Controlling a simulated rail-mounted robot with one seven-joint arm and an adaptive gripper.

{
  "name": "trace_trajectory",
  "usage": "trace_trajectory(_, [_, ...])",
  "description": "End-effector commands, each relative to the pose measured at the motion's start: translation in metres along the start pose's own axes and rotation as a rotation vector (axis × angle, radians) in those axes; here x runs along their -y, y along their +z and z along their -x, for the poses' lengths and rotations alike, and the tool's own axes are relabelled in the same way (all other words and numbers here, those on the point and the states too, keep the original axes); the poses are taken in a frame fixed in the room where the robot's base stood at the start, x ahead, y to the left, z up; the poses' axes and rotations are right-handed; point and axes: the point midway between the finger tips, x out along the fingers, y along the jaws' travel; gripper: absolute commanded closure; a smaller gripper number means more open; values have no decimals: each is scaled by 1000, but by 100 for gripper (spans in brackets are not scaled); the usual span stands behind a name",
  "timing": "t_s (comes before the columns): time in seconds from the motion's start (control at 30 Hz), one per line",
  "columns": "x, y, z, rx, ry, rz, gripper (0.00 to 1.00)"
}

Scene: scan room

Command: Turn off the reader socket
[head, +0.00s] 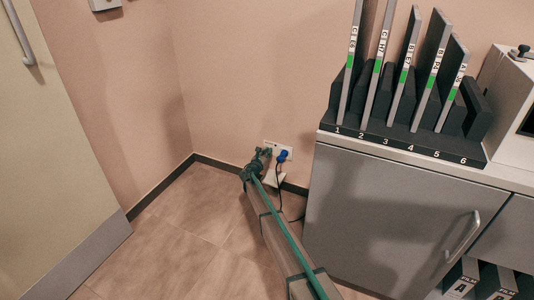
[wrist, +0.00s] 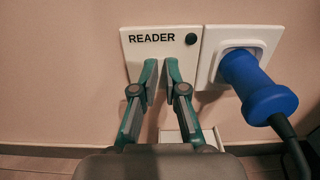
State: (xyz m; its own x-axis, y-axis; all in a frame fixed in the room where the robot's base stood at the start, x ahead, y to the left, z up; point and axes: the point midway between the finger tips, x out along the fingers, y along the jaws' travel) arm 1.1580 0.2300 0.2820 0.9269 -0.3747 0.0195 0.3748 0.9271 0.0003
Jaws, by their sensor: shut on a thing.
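The white wall plate marked READER (wrist: 140,52) is upright on the wall in the wrist view, with a small dark round spot (wrist: 191,39) at its upper right. My gripper (wrist: 161,68) is at its lower middle, the two fingertips close together against it. It is shut on a small part of the plate, apparently its switch, which the fingertips hide. To the right, a white socket (wrist: 262,43) holds a blue plug (wrist: 258,90) with a dark cable. In the head view, my gripper (head: 266,151) reaches the wall beside the blue plug (head: 284,154).
A grey cabinet (head: 380,215) stands close to the right, with a numbered rack (head: 400,142) of upright panels on top. A small white box-like thing (head: 274,180) sits below the sockets. A door (head: 45,170) is at left. Floor (head: 185,215) is open at left.

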Motion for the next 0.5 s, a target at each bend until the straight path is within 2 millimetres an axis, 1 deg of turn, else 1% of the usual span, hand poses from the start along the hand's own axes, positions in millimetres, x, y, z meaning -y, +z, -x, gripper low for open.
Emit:
trace_trajectory(0.03, [-3, 8, -20, 10, 2, 1, 100])
trace_trajectory(0.3, [-3, 8, -22, 10, 2, 1, 100])
trace_trajectory(0.5, [-2, 8, -16, 9, 2, 1, 100])
